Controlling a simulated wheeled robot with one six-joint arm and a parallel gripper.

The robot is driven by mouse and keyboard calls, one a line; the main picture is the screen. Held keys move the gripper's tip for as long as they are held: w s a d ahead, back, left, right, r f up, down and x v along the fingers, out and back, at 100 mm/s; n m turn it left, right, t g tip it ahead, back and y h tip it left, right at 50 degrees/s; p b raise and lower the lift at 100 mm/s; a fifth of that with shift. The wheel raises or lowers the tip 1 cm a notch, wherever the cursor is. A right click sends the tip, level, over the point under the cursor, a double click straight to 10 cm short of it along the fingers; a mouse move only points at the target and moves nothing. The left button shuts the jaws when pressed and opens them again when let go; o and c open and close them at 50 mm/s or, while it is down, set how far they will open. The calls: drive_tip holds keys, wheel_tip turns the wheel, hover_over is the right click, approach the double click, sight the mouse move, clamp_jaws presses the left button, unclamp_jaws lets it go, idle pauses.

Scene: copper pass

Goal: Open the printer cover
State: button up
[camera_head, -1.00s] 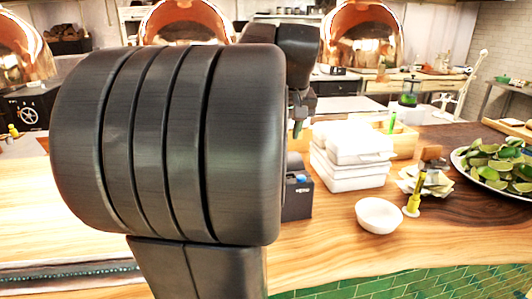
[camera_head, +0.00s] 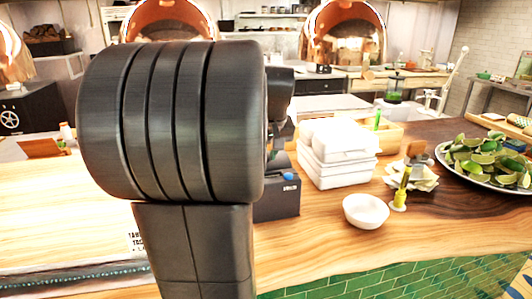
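The printer (camera_head: 280,203) is a small dark grey box with a blue button on top, on the wooden counter. My own large dark arm link hides its left side, so I cannot tell how its cover stands. My gripper (camera_head: 281,135) shows only as a narrow dark piece past the right edge of that link, above and behind the printer in the picture. Its fingers are too hidden to tell whether they are open or shut, or whether they touch the printer.
White takeout boxes (camera_head: 335,160) are stacked close to the printer's right. A white bowl (camera_head: 366,211), a small yellow bottle (camera_head: 400,195) and a plate of limes (camera_head: 481,178) stand farther right. The counter (camera_head: 315,235) in front of the printer is clear.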

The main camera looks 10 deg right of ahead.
clamp_jaws()
drive_tip(key=shift+w+r+p, duration=0.15)
drive_tip(key=shift+r+p, duration=0.3)
drive_tip(key=shift+p, duration=0.45)
drive_tip(key=w+r+g+p, duration=0.1)
drive_tip(key=p, duration=0.2)
drive_tip(key=shift+r, duration=0.1)
drive_tip(key=shift+w+r+p, duration=0.6)
drive_tip(key=shift+w+p, duration=0.1)
drive_tip(key=shift+p, duration=0.35)
drive_tip(key=shift+w+r, duration=0.1)
drive_tip(key=shift+w, duration=0.25)
